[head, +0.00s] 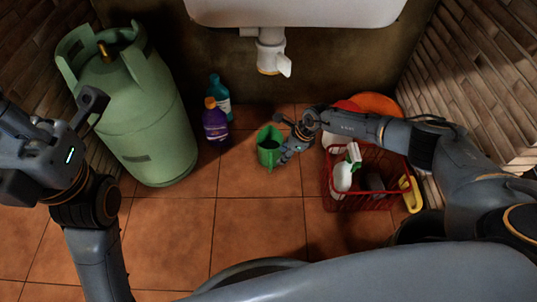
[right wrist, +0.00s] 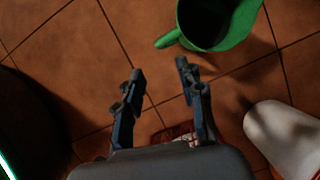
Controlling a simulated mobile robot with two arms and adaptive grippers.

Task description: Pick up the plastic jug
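The plastic jug is green and open-topped. It stands upright on the tiled floor in the middle of the head view (head: 267,155). Its rim and a short protruding handle part show at the top of the right wrist view (right wrist: 215,28). My right gripper (head: 287,152) is low beside the jug, on its right in the head view. In the right wrist view its two fingers (right wrist: 163,75) are apart, with nothing between them, and the jug is beyond the tips. My left gripper (head: 54,112) is raised at the left, fingers apart and empty, in front of the gas cylinder.
A red wire basket (head: 372,203) with a white spray bottle (head: 342,176) stands right of the jug. Purple (head: 214,122) and teal (head: 221,98) bottles stand behind it at left. A green gas cylinder (head: 140,125) is further left. A sink (head: 300,10) hangs above. Floor in front is clear.

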